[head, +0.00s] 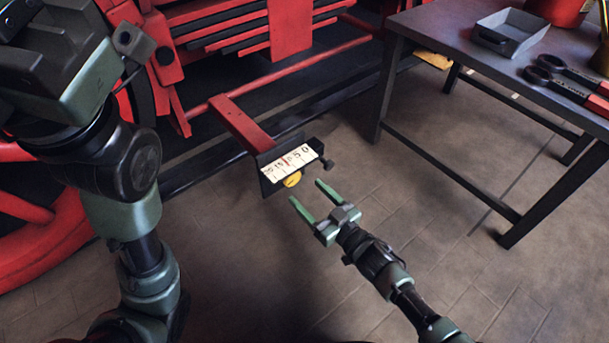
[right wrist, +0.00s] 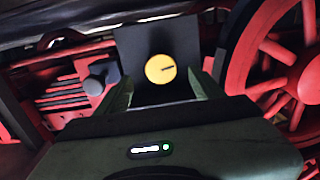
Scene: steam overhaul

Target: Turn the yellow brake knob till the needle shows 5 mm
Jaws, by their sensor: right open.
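The yellow brake knob (head: 292,180) sits under a white scale plate (head: 290,163) on a dark bracket. The scale runs from 20 at left to 0 at right; its small red needle (head: 286,160) stands near the middle, around 10, too small to read exactly. In the right wrist view the knob (right wrist: 160,69) faces me, its dark mark pointing right. My right gripper (head: 306,191) is open, its fingers (right wrist: 162,95) pointing at the knob, one to each side in the wrist view, not visibly touching it. My left arm fills the left; its fingers do not show.
A black side knob (head: 328,164) sticks out right of the scale; a dark hexagonal knob (right wrist: 100,78) is left of the yellow one in the wrist view. A red arm (head: 240,124) carries the bracket. A workbench (head: 455,45) with a grey tray (head: 510,33) stands right. Floor between is clear.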

